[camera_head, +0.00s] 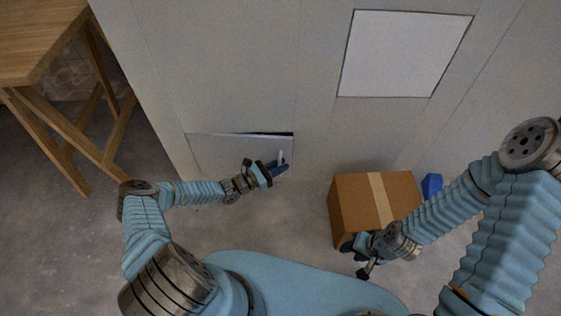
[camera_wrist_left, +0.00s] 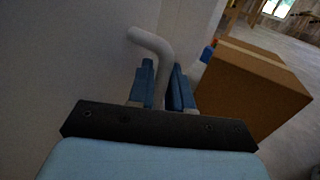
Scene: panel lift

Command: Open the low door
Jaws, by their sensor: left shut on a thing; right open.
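The low door (camera_head: 225,151) is a grey panel near the bottom of the large pale wall. A thin dark gap shows along its top edge, so it looks slightly ajar. Its pale handle (camera_head: 281,156) is near the panel's right end. My left gripper (camera_head: 276,166) is at the handle. In the left wrist view the bent handle (camera_wrist_left: 153,43) rises between the blue fingers (camera_wrist_left: 161,85), which are shut on it. My right gripper (camera_head: 365,258) is open beside the front left of a cardboard box, away from the door; its fingertips are small in the picture.
The cardboard box (camera_head: 352,204) stands on the floor right of the door; it also shows in the left wrist view (camera_wrist_left: 245,85). A blue object (camera_head: 431,186) is behind it. A wooden table (camera_head: 38,40) stands at left. A white panel (camera_head: 402,55) is higher on the wall.

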